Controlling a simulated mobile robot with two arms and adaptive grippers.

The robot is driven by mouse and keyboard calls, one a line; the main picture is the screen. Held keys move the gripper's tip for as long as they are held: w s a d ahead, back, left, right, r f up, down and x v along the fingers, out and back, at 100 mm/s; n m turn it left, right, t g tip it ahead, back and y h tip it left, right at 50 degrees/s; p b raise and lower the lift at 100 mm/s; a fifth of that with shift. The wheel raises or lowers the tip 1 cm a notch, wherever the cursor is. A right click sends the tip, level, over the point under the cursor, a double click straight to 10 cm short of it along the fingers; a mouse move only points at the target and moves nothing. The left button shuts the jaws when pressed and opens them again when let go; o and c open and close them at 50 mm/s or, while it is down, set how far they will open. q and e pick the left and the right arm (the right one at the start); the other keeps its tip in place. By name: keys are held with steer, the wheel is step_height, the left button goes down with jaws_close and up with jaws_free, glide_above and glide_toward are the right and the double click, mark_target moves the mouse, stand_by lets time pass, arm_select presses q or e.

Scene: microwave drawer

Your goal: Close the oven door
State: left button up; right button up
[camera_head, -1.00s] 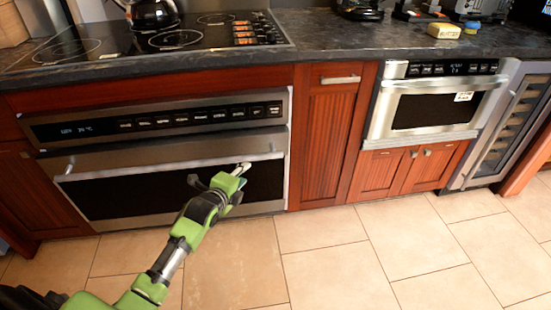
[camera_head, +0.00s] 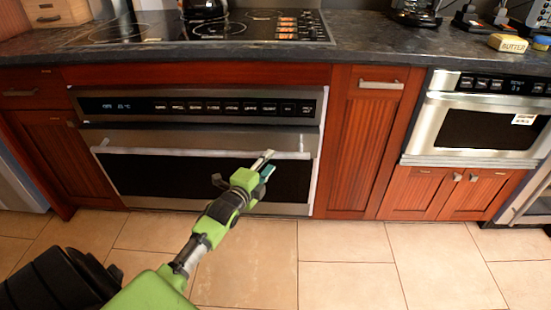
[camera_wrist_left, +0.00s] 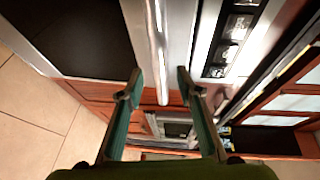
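The oven (camera_head: 205,107) is built in under the cooktop at the left of the head view. Its steel door (camera_head: 190,138) has a dark window and a long bar handle (camera_head: 190,154). The door looks upright and near the oven front; I cannot tell whether it is fully shut. My left gripper (camera_head: 266,166) is at the right part of the handle. In the left wrist view the open gripper (camera_wrist_left: 159,83) has the bar handle (camera_wrist_left: 157,45) running between its fingertips in the picture. Contact is not clear. My right gripper is not in view.
A microwave drawer (camera_head: 488,130) is at the right, above small wooden cabinet doors. A dark counter (camera_head: 395,55) runs above, with a butter box (camera_head: 508,43) and a kettle (camera_head: 203,8) on the cooktop. The tiled floor (camera_head: 350,255) in front is clear.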

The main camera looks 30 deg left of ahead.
mark_target(278, 143)
arm_select(q)
steer(key=shift+w+a+f+b, duration=0.1)
steer(key=shift+w+a+b, duration=0.1)
steer(key=shift+w, duration=0.7)
steer(key=shift+w+a+f+b, duration=0.1)
steer(key=shift+w+b, duration=0.15)
steer(key=shift+w, duration=0.65)
steer(key=shift+w+a+f+b, duration=0.1)
steer(key=shift+w+a+b, duration=0.1)
steer(key=shift+w, duration=0.7)
jaws_close()
steer(key=shift+w+a+r+g+p, duration=0.15)
steer(key=shift+w+a+r+p, duration=0.15)
steer(key=shift+w, duration=0.35)
steer(key=shift+w+a+r+g+p, duration=0.2)
steer(key=shift+w+a, duration=0.2)
steer(key=shift+w, duration=0.25)
steer(key=shift+w+a+r, duration=0.1)
steer(key=shift+a+r, duration=0.1)
